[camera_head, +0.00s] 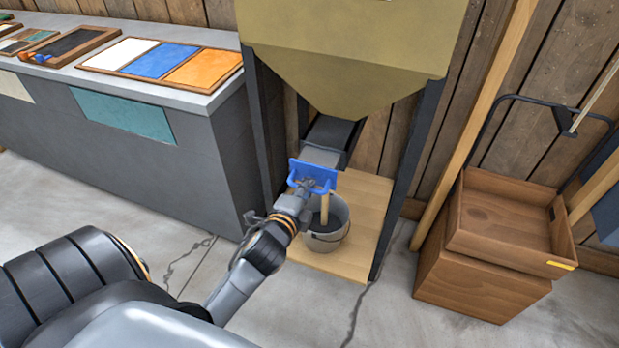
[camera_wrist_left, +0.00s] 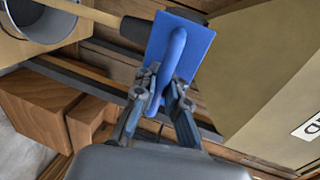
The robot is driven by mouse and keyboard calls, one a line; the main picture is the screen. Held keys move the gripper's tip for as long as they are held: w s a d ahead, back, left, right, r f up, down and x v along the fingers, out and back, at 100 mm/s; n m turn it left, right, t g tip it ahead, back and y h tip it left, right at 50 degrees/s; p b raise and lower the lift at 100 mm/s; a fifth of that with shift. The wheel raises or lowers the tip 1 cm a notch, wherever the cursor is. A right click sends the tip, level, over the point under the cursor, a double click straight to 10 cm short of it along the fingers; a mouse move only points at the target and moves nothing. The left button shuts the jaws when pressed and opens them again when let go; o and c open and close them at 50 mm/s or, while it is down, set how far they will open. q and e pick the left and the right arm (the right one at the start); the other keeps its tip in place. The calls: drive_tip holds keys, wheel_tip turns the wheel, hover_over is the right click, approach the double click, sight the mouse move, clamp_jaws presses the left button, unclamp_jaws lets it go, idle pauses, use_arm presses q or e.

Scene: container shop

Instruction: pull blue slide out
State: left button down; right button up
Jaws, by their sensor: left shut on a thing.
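The blue slide (camera_head: 313,173) is a blue plate with a bar handle, at the front end of a grey chute under the olive hopper (camera_head: 350,60). My left gripper (camera_head: 305,187) is shut on its handle. In the left wrist view the blue plate (camera_wrist_left: 180,45) is upright and the fingers of my left gripper (camera_wrist_left: 165,95) close on the bar from both sides. The bucket stands on a wooden board (camera_head: 365,225). My right gripper is not in view.
Dark posts of the hopper stand (camera_head: 408,170) flank the chute. A grey counter (camera_head: 190,145) with several trays and colour panels stands at the left. A stack of brown wooden boxes (camera_head: 475,270) stands at the right. Bare concrete floor lies in front.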

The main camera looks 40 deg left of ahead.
use_arm(q)
drive_tip(key=shift+s+d+f, duration=0.15)
drive_tip(key=shift+s+f, duration=0.05)
drive_tip(key=shift+s, duration=0.05)
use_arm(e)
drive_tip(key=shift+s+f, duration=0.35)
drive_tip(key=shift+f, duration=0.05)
use_arm(q)
drive_tip(key=c, duration=1.6)
unclamp_jaws()
drive_tip(key=shift+c, duration=0.2)
drive_tip(key=shift+o, duration=1.2)
drive_tip(key=shift+s+r, duration=0.1)
drive_tip(key=shift+s, duration=0.05)
drive_tip(key=shift+r, duration=0.1)
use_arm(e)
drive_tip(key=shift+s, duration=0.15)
use_arm(q)
drive_tip(key=shift+s, duration=0.1)
drive_tip(key=v, duration=1.2)
